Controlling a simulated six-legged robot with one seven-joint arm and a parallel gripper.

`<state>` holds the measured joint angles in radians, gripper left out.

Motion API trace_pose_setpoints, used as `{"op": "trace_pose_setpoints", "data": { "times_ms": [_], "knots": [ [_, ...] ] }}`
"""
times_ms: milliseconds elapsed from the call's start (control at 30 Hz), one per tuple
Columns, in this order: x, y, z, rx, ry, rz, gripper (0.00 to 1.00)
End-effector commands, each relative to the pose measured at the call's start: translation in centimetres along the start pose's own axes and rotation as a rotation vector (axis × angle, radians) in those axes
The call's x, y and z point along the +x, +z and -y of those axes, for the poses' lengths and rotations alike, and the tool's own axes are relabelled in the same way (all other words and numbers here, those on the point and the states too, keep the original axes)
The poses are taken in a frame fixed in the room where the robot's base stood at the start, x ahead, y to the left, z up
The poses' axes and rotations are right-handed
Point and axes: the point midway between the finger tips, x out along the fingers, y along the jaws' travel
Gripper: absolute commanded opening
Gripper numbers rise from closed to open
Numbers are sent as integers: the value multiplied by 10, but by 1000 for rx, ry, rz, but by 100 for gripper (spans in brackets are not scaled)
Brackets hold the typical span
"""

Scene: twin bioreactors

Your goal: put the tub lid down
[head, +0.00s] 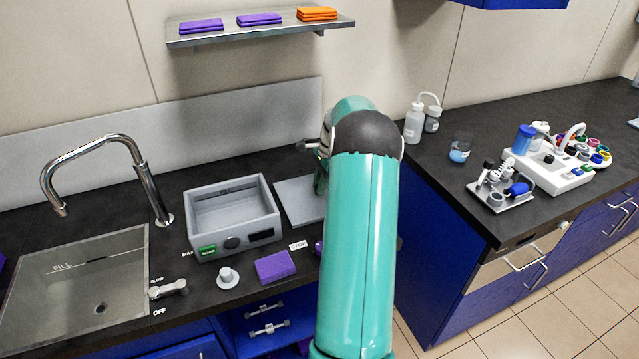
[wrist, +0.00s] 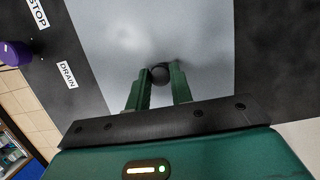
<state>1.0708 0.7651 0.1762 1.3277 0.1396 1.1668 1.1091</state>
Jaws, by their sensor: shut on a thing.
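The tub lid (head: 298,200) is a flat grey plate just right of the grey tub (head: 235,218), low over the dark counter. I cannot tell whether it touches the counter. In the wrist view the lid (wrist: 200,45) looks smooth and grey, with a round dark knob (wrist: 160,74). My gripper (wrist: 160,78) is shut on that knob, with a green finger on each side. In the head view my teal arm hides most of the gripper and the lid's right part. The tub is open on top.
A sink (head: 80,275) with a tap (head: 140,170) is at the left. A purple sponge-like block (head: 275,266) and a white knob (head: 228,277) lie in front of the tub. A shelf (head: 262,30) hangs above. A side counter (head: 500,130) holds bottles and racks.

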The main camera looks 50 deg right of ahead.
Motion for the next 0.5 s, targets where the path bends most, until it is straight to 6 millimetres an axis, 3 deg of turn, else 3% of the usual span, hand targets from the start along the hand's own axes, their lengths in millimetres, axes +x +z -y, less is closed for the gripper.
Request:
{"op": "trace_pose_setpoints", "data": {
  "times_ms": [300,333,400,500],
  "knots": [
    [2,0,0,-1,-1,-1,0],
    [2,0,0,-1,0,-1,28],
    [2,0,0,-1,0,-1,42],
    [2,0,0,-1,0,-1,44]
  ]
}}
